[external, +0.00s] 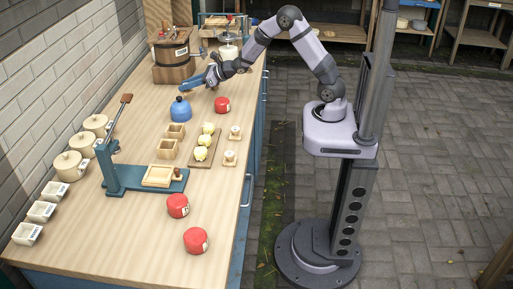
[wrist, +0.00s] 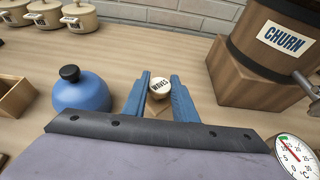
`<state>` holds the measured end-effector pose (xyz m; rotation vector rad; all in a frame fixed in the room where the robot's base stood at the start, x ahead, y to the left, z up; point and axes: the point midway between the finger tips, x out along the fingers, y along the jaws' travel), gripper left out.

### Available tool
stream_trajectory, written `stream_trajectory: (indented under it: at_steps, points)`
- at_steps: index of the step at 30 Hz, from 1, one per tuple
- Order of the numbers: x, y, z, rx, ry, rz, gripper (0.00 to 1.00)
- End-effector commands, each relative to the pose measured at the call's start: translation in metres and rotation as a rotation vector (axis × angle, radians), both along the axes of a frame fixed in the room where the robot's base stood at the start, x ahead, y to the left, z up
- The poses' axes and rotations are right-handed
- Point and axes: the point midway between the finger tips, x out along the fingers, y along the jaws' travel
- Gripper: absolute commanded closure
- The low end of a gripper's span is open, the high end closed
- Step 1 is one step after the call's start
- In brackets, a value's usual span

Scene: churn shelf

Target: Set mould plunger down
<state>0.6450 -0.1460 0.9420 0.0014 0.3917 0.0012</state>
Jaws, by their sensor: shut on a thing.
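The mould plunger (wrist: 160,88) shows in the wrist view as a pale round knob marked "WAVES", with a wooden part below it. It is between the two blue fingers of my gripper (wrist: 158,98), which is shut on it. In the external view my gripper (external: 194,82) is over the far part of the counter, between the blue dome and the churn. The plunger cannot be made out there. I cannot tell whether its base touches the counter.
A blue dome with a black knob (external: 180,110) stands close by, left of my gripper in the wrist view (wrist: 82,95). The wooden churn (external: 172,58) stands on its block at the right there (wrist: 275,50). A dial (wrist: 295,158) is at lower right.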

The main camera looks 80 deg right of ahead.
Motion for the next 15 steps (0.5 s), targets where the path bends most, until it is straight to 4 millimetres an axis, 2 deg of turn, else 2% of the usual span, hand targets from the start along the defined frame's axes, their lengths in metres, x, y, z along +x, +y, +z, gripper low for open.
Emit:
stream_trajectory:
  at_steps: [9, 15]
  points:
    - [0.000, 0.000, -0.036, 0.002, 0.004, -0.001, 0.96]
    - [0.000, 0.000, -0.040, 0.000, 0.000, -0.001, 0.96]
